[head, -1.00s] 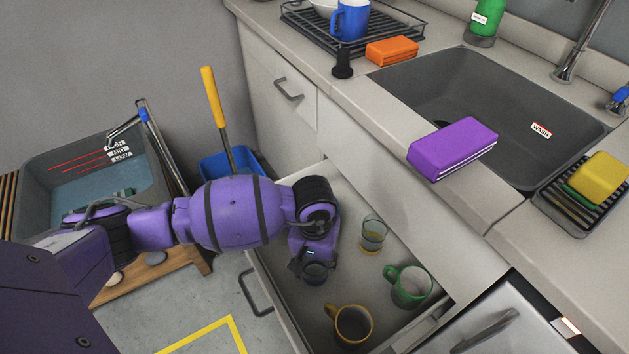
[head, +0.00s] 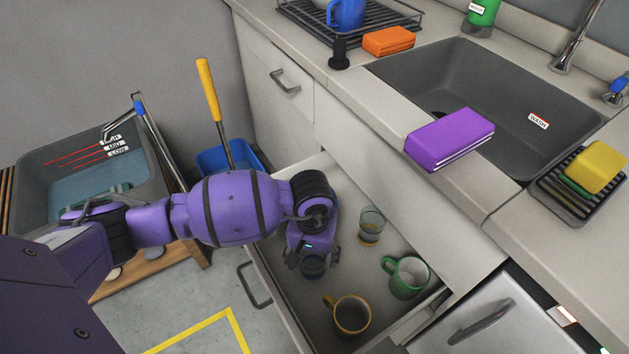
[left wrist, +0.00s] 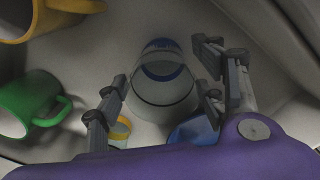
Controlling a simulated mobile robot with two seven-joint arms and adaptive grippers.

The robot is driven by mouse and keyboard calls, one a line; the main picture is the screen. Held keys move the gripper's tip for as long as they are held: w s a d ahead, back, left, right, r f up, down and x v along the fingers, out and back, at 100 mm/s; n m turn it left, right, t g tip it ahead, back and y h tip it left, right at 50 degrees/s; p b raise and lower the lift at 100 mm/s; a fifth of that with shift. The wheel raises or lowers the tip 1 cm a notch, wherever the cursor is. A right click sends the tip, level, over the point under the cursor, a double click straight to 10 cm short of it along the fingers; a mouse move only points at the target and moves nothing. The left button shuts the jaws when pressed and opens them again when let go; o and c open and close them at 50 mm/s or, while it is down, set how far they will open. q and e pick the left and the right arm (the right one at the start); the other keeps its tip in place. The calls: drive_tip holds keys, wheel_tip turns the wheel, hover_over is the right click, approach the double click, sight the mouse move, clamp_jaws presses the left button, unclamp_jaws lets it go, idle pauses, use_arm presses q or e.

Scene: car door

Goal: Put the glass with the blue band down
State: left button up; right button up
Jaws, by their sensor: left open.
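The glass with the blue band (left wrist: 163,88) stands between the spread fingers of my left gripper (left wrist: 160,92) in the left wrist view, with gaps at its sides. In the head view my left gripper (head: 312,258) is low in the open drawer (head: 290,300), and the glass (head: 313,268) shows dark between its fingers, partly hidden. The glass appears to rest on the drawer floor. My left gripper is open. My right gripper is not in view.
A glass with a yellowish base (head: 371,227), a green mug (head: 408,278) and a yellow mug (head: 347,316) share the drawer. The drawer's front wall is close to my gripper on the left. A purple sponge (head: 450,139) lies on the counter by the sink.

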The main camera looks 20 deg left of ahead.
use_arm(q)
wheel_tip(320, 180, up, 12)
drive_tip(key=shift+p, duration=0.45)
